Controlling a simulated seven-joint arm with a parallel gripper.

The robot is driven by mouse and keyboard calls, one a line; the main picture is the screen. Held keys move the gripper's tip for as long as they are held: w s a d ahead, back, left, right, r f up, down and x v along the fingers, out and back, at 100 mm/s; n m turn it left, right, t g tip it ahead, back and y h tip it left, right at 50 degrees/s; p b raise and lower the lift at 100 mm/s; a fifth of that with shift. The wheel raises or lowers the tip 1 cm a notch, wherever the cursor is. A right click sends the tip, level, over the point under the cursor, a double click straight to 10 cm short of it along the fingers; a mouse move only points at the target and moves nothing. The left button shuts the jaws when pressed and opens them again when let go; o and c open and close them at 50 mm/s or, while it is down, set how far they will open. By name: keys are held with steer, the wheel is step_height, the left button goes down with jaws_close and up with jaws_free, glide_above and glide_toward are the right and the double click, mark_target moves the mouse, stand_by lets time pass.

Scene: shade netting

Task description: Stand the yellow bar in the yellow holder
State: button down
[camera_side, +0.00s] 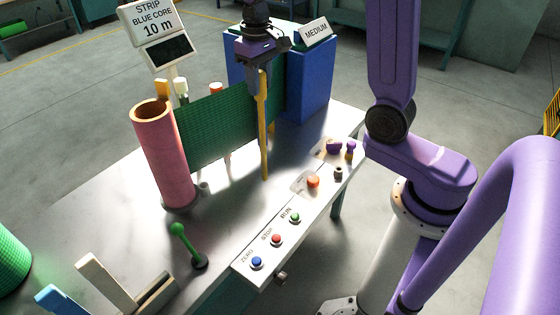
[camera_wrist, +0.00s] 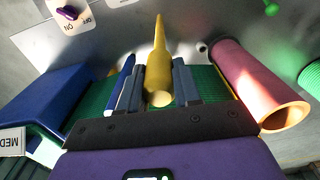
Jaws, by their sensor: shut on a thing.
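The yellow bar (camera_side: 264,140) is long and thin and hangs nearly upright from my gripper (camera_side: 262,72), in front of the green netting. Its lower end is close to the table top; I cannot tell if it touches. In the wrist view the bar (camera_wrist: 159,60) runs away from between the two fingers of my gripper (camera_wrist: 160,86), which are shut on it. I cannot make out a yellow holder for certain. A yellow-orange piece (camera_side: 161,87) shows behind the pink tube, and a small yellow part shows just right of the bar, mostly hidden.
Green netting (camera_side: 215,125) stretches between the pink tube (camera_side: 162,155) and the blue box (camera_side: 310,75). A button panel (camera_side: 262,250) lines the table's front edge. A green-knobbed lever (camera_side: 188,245) stands at front left. The table between tube and panel is mostly clear.

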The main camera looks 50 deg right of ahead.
steer(key=m, duration=0.2)
steer(key=shift+m, duration=0.4)
stand_by(1.6)
steer(key=a+r+n, duration=0.9)
steer(key=a+n, duration=0.1)
steer(key=n, duration=0.2)
steer(key=w+a+f, duration=0.1)
steer(key=w+f, duration=0.2)
steer(key=w, duration=0.1)
steer(key=w+f, duration=0.3)
steer(key=w, duration=0.2)
steer(key=w+a+f, duration=0.1)
steer(key=w+f, duration=0.2)
steer(key=w, duration=0.1)
steer(key=shift+w+a+f, duration=0.25)
steer(key=shift+a+f, duration=0.1)
steer(key=shift+w+f, duration=0.2)
steer(key=shift+f, duration=1.6)
